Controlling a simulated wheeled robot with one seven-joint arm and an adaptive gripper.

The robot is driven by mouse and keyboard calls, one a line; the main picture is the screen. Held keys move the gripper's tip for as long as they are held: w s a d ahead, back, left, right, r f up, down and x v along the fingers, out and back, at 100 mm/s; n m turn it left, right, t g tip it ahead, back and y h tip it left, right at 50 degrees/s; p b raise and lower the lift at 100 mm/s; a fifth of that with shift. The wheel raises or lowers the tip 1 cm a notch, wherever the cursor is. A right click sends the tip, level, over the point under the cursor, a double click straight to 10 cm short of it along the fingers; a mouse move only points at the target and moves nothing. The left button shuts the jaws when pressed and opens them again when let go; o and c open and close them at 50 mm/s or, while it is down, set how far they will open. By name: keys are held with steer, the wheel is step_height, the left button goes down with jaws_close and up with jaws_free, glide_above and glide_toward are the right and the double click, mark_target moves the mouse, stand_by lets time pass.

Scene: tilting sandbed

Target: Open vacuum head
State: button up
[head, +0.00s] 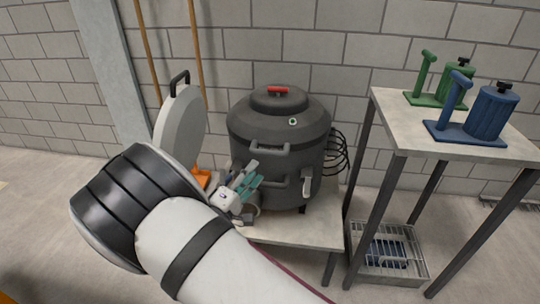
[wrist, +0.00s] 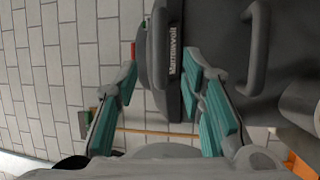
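The vacuum is a dark grey drum (head: 282,160) on a low table. Its domed head (head: 280,110) sits on top, with a red part (head: 277,89) at the crown. A handle (head: 270,148) is on its front and a light grey latch (head: 307,184) is at its lower right. My gripper (head: 253,176) is in front of the drum's left side, with teal finger pads. In the wrist view my gripper (wrist: 163,88) is open, with a dark, lettered edge of the vacuum (wrist: 172,60) seen between and beyond the fingers. Whether they touch it I cannot tell.
A round grey plate (head: 181,126) with a black handle stands upright left of the vacuum. Wooden poles (head: 196,50) lean on the wall behind. A taller table (head: 400,115) at right holds green (head: 440,85) and blue (head: 470,115) devices. Black cable coils (head: 337,150) hang behind the vacuum.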

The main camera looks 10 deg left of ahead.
mark_target(269, 153)
steer(key=b+x, duration=0.1)
steer(key=x, duration=0.8)
steer(key=shift+w+d+b, duration=0.1)
steer(key=shift+w+b, duration=0.1)
steer(key=shift+b, duration=0.1)
jaws_close()
